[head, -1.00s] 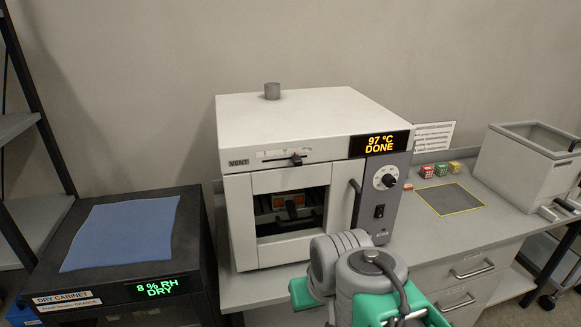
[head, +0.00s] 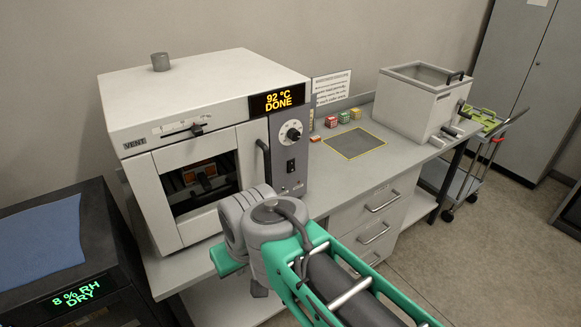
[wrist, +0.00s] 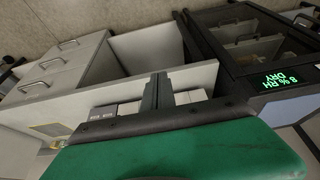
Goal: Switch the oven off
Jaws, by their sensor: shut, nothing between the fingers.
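The oven (head: 175,120) is a white box on the bench with its windowed door closed. Its display (head: 277,99) reads 92 °C DONE in orange. Below it on the grey side panel are a round dial (head: 293,133) and a small black power switch (head: 290,166); I cannot tell the switch's position. My gripper (wrist: 158,92) shows in the wrist view as dark fingers, shut and empty, apart from the oven's controls. In the head view my arm is in front of the bench, and the gripper itself is not clearly seen.
The dry cabinet (head: 102,235) stands left of the oven, a blue cloth (head: 40,240) on top. Right of the oven are small coloured blocks (head: 343,117), an outlined dark mat (head: 355,143) and a grey bath (head: 418,105). A cart (head: 465,175) stands beyond; floor at right is open.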

